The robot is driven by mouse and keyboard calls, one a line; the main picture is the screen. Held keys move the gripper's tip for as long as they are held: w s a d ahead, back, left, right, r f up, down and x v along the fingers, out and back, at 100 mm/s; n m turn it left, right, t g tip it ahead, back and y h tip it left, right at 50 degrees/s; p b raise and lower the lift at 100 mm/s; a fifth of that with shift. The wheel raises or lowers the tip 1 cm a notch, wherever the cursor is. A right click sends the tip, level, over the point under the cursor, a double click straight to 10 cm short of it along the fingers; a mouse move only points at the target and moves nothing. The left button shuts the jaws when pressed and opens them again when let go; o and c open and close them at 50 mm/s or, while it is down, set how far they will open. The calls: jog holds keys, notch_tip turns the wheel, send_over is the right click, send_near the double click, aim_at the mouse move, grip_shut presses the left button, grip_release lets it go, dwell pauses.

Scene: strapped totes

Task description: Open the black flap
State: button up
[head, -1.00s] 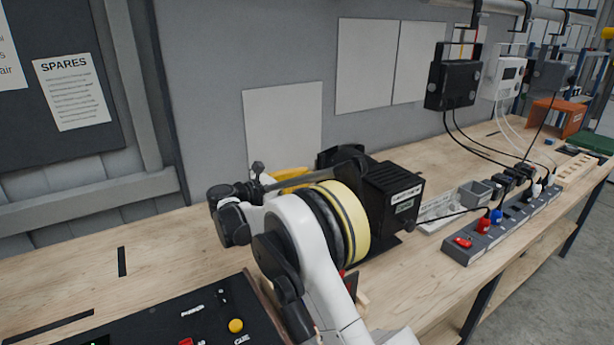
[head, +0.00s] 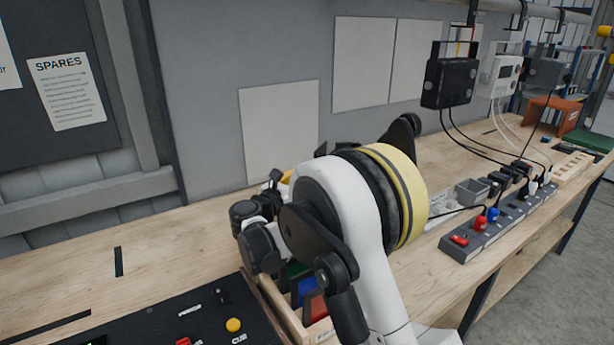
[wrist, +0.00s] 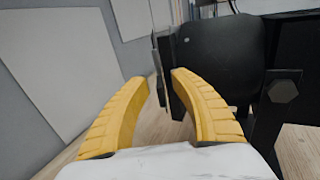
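The yellow fingers of my gripper (wrist: 159,84) are apart in the wrist view, with a gap between the tips. A thin upright panel edge (wrist: 157,58) shows in line with that gap; I cannot tell whether it is the flap's edge or whether a finger touches it. A black rounded panel (wrist: 222,55), which looks like the black flap, stands beyond the right finger, beside a black box body (wrist: 297,50). In the head view my arm hides the box and nearly all of my gripper.
A wooden tray with coloured bins (head: 306,287) lies below my arm. A black control panel (head: 170,318) is at front left. A power strip (head: 495,222) with plugs and cables lies to the right. A grey wall with blank sheets (head: 279,130) stands close behind.

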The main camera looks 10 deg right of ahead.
jog(key=v, duration=1.2)
jog(key=shift+s, duration=0.1)
